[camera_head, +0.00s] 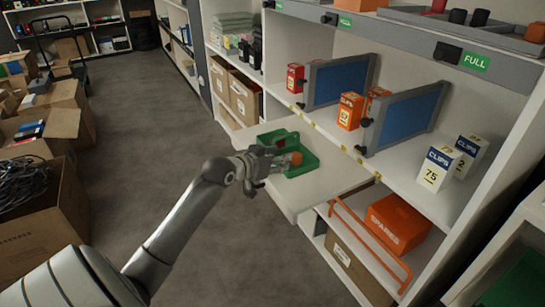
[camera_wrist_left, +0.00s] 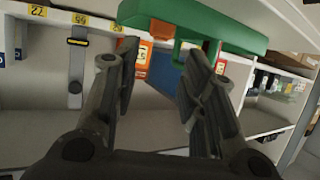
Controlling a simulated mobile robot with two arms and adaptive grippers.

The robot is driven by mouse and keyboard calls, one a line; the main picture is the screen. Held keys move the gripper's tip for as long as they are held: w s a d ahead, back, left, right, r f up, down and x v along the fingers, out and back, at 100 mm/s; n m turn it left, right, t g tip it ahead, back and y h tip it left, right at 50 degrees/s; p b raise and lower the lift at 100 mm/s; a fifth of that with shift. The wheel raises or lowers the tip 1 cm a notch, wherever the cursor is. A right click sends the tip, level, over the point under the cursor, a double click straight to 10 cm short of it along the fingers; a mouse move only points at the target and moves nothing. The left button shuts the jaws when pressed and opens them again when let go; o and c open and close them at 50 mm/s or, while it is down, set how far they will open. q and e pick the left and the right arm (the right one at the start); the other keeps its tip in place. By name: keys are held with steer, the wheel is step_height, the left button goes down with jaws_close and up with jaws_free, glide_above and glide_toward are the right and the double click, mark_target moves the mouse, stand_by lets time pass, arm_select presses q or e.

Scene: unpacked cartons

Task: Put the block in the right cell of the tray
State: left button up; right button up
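A green tray (camera_head: 308,160) lies on a pulled-out white shelf board (camera_head: 325,185) in the head view. It also shows at the top of the wrist view (camera_wrist_left: 225,25). An orange block (camera_head: 296,158) shows at the tray, just beyond the fingers of my left gripper (camera_head: 268,163). An orange piece, likely this block, shows in the wrist view (camera_wrist_left: 162,29), past the fingertips. My left gripper (camera_wrist_left: 160,75) is spread, with nothing between its pads. The gripper covers part of the tray, so I cannot tell which cell the block is at. My right gripper is in neither view.
Blue-panelled dividers (camera_head: 340,82), orange boxes (camera_head: 350,110) and white clip boxes (camera_head: 438,168) stand on the shelf behind the tray. An orange spares bin (camera_head: 398,222) is below. Open cartons (camera_head: 45,210) stand at left. The grey floor (camera_head: 150,120) between is clear.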

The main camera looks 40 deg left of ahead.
arm_select(q)
steer(key=shift+v, duration=1.1)
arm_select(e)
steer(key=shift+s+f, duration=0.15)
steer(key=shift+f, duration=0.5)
